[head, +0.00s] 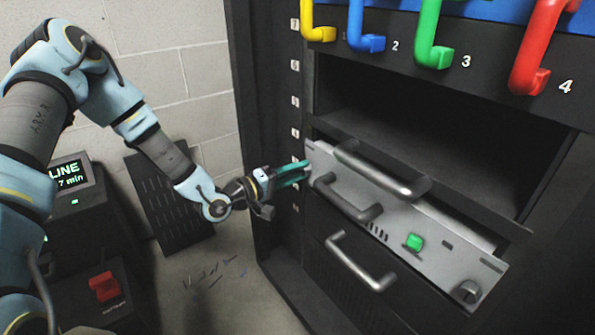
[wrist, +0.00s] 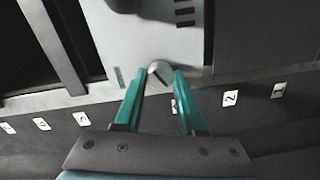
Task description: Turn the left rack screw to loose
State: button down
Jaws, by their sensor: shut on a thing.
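The left rack screw (wrist: 160,72) is a round grey head with a dark slanted slot, at the edge of a light grey panel. In the wrist view it sits between the tips of my gripper's (wrist: 158,80) two teal fingers, which are shut on it. In the head view my gripper (head: 306,171) reaches the left end of the grey drive panel (head: 450,255), and its fingers hide the left screw there. The right rack screw (head: 468,291) shows at the panel's lower right end.
A metal handle (head: 360,262) is below, another (head: 380,172) above. Coloured hooks, including a red one (head: 535,55), hang at the top. The open bay (head: 430,130) is empty. Numbered labels line the rack post.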

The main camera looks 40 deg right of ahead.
jog(key=c, duration=0.5)
grip_release()
jog(key=shift+a, duration=0.1)
jog(key=a, duration=1)
jog(key=shift+w+a+r+p, duration=0.2)
jog(key=shift+w+a+p, duration=0.1)
jog(key=shift+w+p, duration=0.15)
